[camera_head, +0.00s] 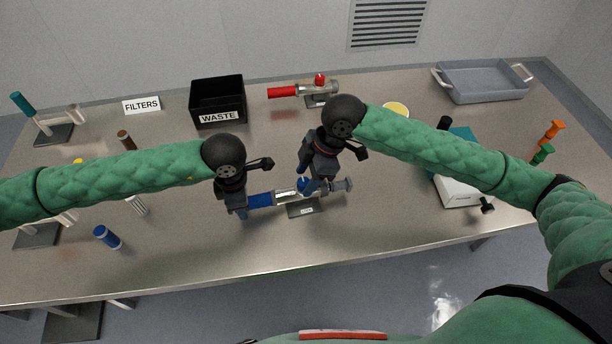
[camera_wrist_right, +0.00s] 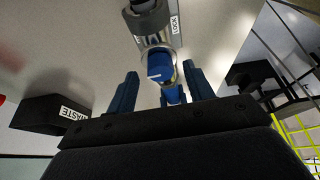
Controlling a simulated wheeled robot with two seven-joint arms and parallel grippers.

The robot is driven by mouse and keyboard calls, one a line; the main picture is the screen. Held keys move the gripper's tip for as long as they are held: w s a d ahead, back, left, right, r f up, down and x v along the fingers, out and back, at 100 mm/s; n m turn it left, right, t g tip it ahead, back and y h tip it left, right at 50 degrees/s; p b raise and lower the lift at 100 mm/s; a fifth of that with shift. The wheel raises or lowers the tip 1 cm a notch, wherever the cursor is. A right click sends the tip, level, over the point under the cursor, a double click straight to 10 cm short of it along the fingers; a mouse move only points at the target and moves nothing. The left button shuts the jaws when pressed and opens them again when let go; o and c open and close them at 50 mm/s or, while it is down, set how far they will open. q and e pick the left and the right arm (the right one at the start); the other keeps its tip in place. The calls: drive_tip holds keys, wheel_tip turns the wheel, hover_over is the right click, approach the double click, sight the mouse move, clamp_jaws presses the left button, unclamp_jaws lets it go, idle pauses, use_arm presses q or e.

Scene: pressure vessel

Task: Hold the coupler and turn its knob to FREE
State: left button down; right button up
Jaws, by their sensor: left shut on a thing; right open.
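The coupler (camera_head: 287,196) has a blue end (camera_head: 260,200) and a metal body, and lies over a small dark labelled stand (camera_head: 305,208). My left gripper (camera_head: 241,211) is shut on its blue end. The coupler's blue knob (camera_wrist_right: 160,68) has a white mark on it. A LOCK label (camera_wrist_right: 174,24) shows beside it; I see no FREE label. My right gripper (camera_head: 307,188) is open above the knob, partly hiding it in the head view. In the right wrist view the knob sits between and beyond its fingers; I cannot tell whether they touch it.
A red coupler (camera_head: 300,91) stands behind. A black WASTE bin (camera_head: 217,100) and FILTERS sign (camera_head: 142,105) are at the back left. A grey tray (camera_head: 484,82) is at the back right. A blue cylinder (camera_head: 107,237) lies at left. The front table strip is clear.

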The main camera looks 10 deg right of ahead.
drive_tip(key=v, duration=1.1)
drive_tip(key=shift+r, duration=0.25)
use_arm(q)
drive_tip(key=c, duration=0.9)
unclamp_jaws()
drive_tip(key=shift+c, duration=0.2)
drive_tip(key=shift+r, duration=0.1)
wheel_tip(320, 180, up, 12)
